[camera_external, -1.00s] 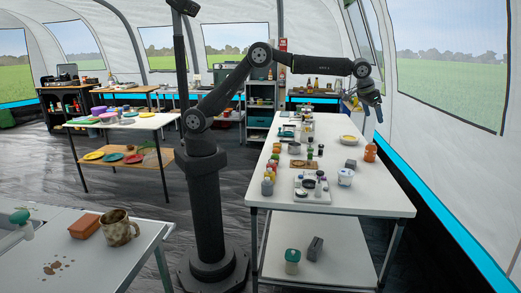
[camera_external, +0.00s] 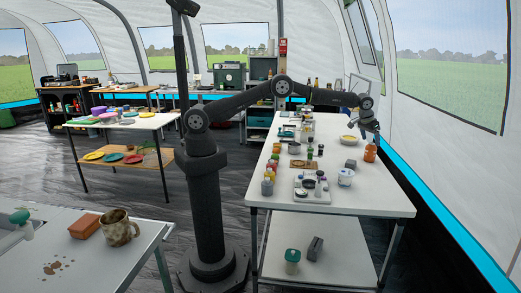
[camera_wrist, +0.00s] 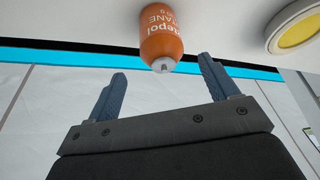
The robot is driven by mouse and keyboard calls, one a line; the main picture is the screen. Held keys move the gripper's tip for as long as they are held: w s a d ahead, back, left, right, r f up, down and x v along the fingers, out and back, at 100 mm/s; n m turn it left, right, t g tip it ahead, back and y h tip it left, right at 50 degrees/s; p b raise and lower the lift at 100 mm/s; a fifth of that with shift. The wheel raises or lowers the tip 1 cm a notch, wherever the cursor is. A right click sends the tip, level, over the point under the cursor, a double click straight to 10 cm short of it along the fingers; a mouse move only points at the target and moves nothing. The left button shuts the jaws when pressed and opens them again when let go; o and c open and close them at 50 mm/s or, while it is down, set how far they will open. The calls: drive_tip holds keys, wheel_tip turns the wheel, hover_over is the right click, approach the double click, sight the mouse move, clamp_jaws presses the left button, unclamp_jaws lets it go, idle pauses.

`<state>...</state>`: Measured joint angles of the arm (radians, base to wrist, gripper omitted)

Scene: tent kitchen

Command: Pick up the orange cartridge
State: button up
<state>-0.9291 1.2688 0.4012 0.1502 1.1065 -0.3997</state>
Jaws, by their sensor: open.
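The orange cartridge (camera_external: 370,153) stands on the white table near its right edge. In the wrist view the cartridge (camera_wrist: 161,33) is orange with white lettering and a pale valve tip that points toward my gripper. My gripper (camera_wrist: 166,82) is open and empty, with its two blue-grey fingers apart. The cartridge's tip lies in line with the gap between the fingers, a little beyond them. In the external view my gripper (camera_external: 372,137) is just above the cartridge, close to its top; whether they touch cannot be told there.
A plate with a yellow middle (camera_external: 349,140) sits left of the cartridge; the wrist view shows it too (camera_wrist: 300,28). A grey block (camera_external: 350,164) and a white-and-blue tub (camera_external: 345,177) stand nearby. The table's front right (camera_external: 385,200) is clear.

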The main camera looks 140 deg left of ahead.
sight(372, 144)
drive_tip(key=shift+x, duration=3.2)
drive_tip(key=shift+s, duration=0.2)
drive_tip(key=c, duration=1.2)
drive_tip(key=shift+r, duration=0.5)
wheel_tip(372, 144, up, 3)
drive_tip(key=shift+w+d+r, duration=0.1)
drive_tip(key=shift+d+r, duration=0.05)
drive_tip(key=shift+r, duration=0.05)
drive_tip(key=w+d+r, duration=0.1)
drive_tip(key=d+r, duration=0.1)
drive_tip(key=d, duration=0.1)
drive_tip(key=w+d+r, duration=0.2)
drive_tip(key=d, duration=0.2)
drive_tip(key=w+d+r, duration=0.1)
drive_tip(key=d+r, duration=0.1)
drive_tip(key=d, duration=0.1)
drive_tip(key=shift+w+d+r, duration=0.25)
drive_tip(key=shift+w+r, duration=0.05)
